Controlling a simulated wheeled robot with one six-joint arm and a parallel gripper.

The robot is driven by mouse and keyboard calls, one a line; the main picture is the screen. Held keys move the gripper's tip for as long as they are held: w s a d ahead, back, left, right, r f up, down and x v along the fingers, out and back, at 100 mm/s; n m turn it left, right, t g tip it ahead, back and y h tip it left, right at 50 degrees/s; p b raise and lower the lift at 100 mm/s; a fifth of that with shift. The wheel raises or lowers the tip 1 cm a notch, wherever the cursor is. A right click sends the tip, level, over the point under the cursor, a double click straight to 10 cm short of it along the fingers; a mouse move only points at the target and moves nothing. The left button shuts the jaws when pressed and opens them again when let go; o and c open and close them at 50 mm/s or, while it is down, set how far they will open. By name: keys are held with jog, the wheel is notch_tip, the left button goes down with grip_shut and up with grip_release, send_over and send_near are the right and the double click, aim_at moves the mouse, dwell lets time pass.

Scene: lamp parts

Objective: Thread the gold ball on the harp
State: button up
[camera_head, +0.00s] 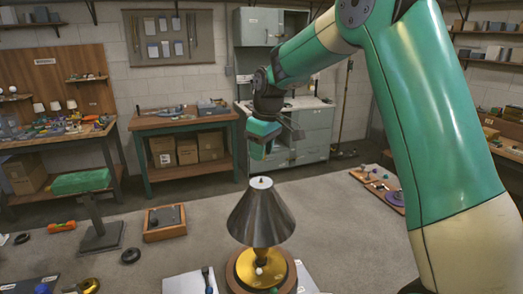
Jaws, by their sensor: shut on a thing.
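A lamp stands at the bottom centre with a dark metallic cone shade (262,215) over a gold body (262,262) on a round wooden base (232,277). The tip of the harp (262,181) sticks up as a small dark stud from the pale top of the shade. My gripper (262,154) is above the shade, apart from it, and points down. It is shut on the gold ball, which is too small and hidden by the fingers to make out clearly. The rest of the harp is hidden inside the shade.
A green-topped stand (82,182) and a wooden tray (165,222) are on the grey table (340,225) to the left. A board with small parts (378,185) lies at the right. White sheets lie around the lamp base. The table behind the lamp is clear.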

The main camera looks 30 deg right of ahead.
aim_at(262, 181)
jog(key=shift+s+f+b, duration=0.1)
jog(key=shift+f+b, duration=1.75)
jog(key=shift+f, duration=0.6)
jog(key=shift+f+b, duration=0.65)
jog(key=shift+f, duration=0.4)
jog(key=shift+o, duration=0.8)
jog(key=shift+c, duration=1.3)
jog(key=shift+s+f, duration=0.15)
jog(key=shift+f, duration=0.1)
jog(key=m, duration=0.4)
jog(key=shift+a+h+p, duration=0.1)
jog(key=shift+h+p, duration=0.2)
jog(key=shift+p, duration=0.1)
grip_shut()
jog(key=m, duration=0.3)
jog(key=shift+f, duration=0.15)
